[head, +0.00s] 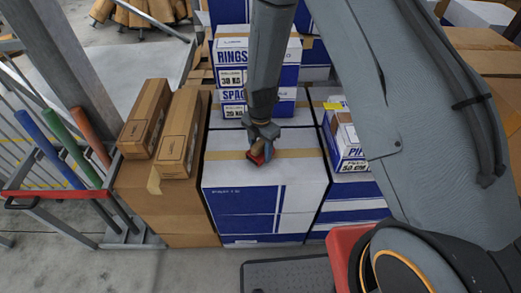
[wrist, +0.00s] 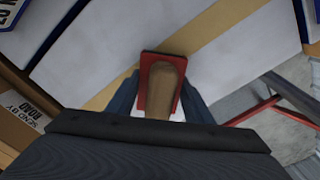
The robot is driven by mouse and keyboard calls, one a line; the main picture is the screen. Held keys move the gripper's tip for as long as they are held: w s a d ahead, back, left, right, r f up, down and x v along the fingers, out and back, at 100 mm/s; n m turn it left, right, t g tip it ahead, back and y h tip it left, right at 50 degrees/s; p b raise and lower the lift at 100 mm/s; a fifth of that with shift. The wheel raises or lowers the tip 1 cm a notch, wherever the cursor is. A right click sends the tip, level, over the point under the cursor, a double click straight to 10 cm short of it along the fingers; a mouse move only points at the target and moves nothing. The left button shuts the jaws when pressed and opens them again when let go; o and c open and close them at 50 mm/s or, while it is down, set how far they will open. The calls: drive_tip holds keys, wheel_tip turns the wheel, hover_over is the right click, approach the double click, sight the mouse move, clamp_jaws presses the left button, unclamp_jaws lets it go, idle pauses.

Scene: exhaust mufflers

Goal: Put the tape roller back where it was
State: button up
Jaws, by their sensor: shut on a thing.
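The tape roller (wrist: 151,68) is a red piece with a brown, rounded part. It sits between the two fingers of my gripper (wrist: 160,95) in the wrist view. In the head view my gripper (head: 261,148) points down over the white and blue box (head: 245,198), and a red bit of the tape roller (head: 257,159) shows beneath it. My gripper is shut on the tape roller. It is over the box's top, near the tan tape strip. I cannot tell whether the roller touches the box.
Stacked boxes (head: 232,75) stand just behind my gripper. A small open box (head: 346,140) sits to the right. Two long brown cartons (head: 180,130) lie on the left. A red-railed rack (head: 50,192) with coloured tubes stands at far left. The front of the box top is clear.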

drive_tip(key=shift+f, duration=0.2)
drive_tip(key=shift+f, duration=0.15)
drive_tip(key=o, duration=1.3)
